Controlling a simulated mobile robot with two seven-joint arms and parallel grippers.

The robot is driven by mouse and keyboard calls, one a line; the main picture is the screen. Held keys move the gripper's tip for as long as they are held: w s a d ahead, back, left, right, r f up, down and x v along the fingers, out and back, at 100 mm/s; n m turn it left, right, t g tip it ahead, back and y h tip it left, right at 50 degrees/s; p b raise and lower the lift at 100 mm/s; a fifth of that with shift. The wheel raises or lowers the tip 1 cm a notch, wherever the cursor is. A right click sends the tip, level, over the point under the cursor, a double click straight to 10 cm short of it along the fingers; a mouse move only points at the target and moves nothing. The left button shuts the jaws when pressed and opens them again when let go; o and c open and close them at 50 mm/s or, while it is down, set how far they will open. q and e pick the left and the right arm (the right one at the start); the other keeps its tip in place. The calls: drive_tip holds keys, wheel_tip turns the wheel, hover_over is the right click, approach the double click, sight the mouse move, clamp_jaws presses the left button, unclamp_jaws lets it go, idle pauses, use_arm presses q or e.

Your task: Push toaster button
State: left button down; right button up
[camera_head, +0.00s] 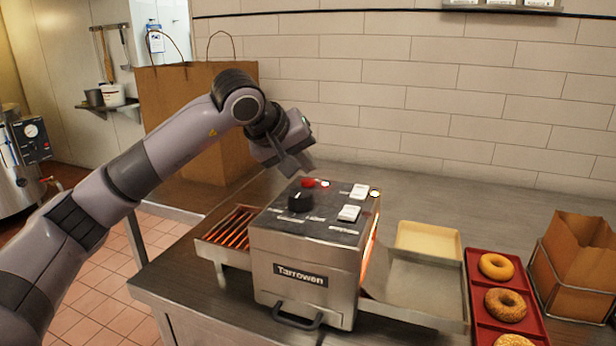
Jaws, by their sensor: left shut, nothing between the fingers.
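The toaster (306,245) is a metal box marked "Tarrowen" that stands on the steel counter. Its dark top panel carries a black knob (300,201), two white switches (353,203), a red button (308,183) and small lights. My left gripper (298,170) is shut and empty, pointing down just above the back left part of the panel, close to the red button. I cannot tell whether its fingertips touch the panel. My right gripper is not in view.
A red tray (476,292) with several bagels stands to the right. A metal chute (413,288) and a pale tray (428,239) lie beside the toaster. A large paper bag (190,120) stands behind my arm. The back right counter is clear.

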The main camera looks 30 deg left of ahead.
sight(304, 182)
use_arm(q)
wheel_tip(304, 182, up, 6)
drive_tip(key=p, duration=0.4)
drive_tip(key=shift+f+p, duration=0.1)
drive_tip(key=shift+p, duration=0.25)
drive_tip(key=shift+f, duration=0.1)
